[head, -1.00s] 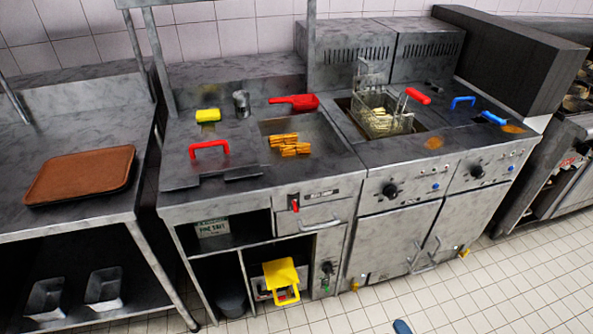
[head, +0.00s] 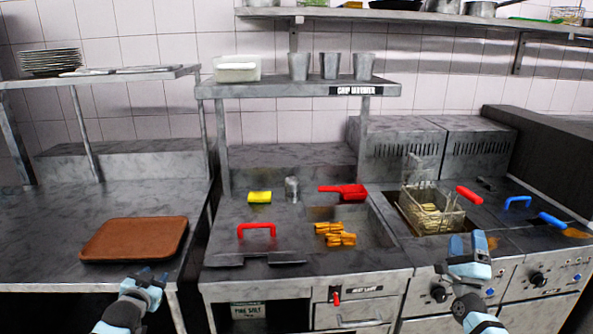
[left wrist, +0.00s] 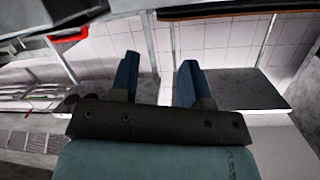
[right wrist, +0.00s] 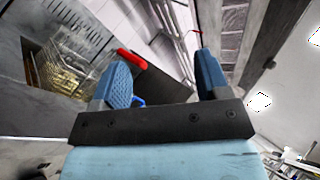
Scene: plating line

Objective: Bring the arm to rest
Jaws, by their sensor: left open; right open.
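My left gripper (head: 150,278) is at the lower left of the head view, in front of the brown tray (head: 135,239). In the left wrist view its two blue fingers (left wrist: 157,82) are apart with nothing between them. My right gripper (head: 470,246) is in front of the fryer at the lower right of the head view. In the right wrist view its fingers (right wrist: 160,80) are apart and empty. Both grippers are clear of the counter objects.
The fry basket (head: 433,210) with a red handle (head: 469,195) sits in the fryer. Chips (head: 335,235) lie in the steel well beside a red scoop (head: 343,191). A yellow sponge (head: 259,197) and a red-handled lid (head: 257,230) are left of it. The chip warmer shelf (head: 300,90) stands above.

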